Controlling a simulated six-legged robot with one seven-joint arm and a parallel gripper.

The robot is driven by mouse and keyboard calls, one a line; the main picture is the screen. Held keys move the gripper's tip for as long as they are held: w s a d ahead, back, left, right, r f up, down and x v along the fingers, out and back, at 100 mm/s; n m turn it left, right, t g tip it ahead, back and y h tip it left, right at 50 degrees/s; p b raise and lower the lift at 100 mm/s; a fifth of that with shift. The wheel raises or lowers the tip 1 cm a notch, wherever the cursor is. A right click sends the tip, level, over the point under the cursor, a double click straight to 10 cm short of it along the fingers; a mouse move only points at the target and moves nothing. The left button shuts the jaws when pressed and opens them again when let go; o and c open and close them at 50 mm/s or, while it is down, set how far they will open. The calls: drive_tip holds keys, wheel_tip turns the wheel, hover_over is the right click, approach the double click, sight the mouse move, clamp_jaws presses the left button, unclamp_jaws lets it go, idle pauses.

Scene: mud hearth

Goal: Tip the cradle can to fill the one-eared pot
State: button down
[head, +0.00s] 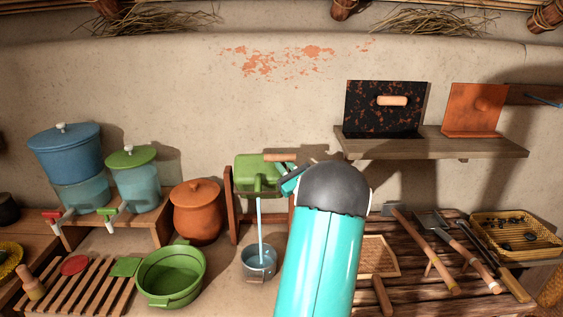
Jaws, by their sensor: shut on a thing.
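The cradle can (258,170) is a green, box-like can tilted in a brown wooden cradle (231,205) near the middle. A pale blue stream of water (260,230) falls from it into a small blue-grey pot (259,265). This looks like the one-eared pot, with an ear at its front; its fill level is hard to tell. My gripper (286,174) is shut on the can's wooden handle (280,157) at its right side. My teal arm hides part of the cradle's right side and the surface right of the pot.
A green two-eared pot (172,275) stands left of the pouring stream. A lidded clay pot (197,212) is close to the cradle's left. Blue (66,155) and green (132,180) dispensers stand farther left. Long-handled tools (428,250) and a yellow basket (515,228) lie right.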

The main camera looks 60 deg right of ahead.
drive_tip(key=c, duration=1.5)
unclamp_jaws()
drive_tip(key=shift+f, duration=0.1)
drive_tip(key=v, duration=1.3)
drive_tip(key=shift+s+a, duration=0.2)
drive_tip(key=shift+s, duration=0.1)
drive_tip(key=shift+f, duration=0.1)
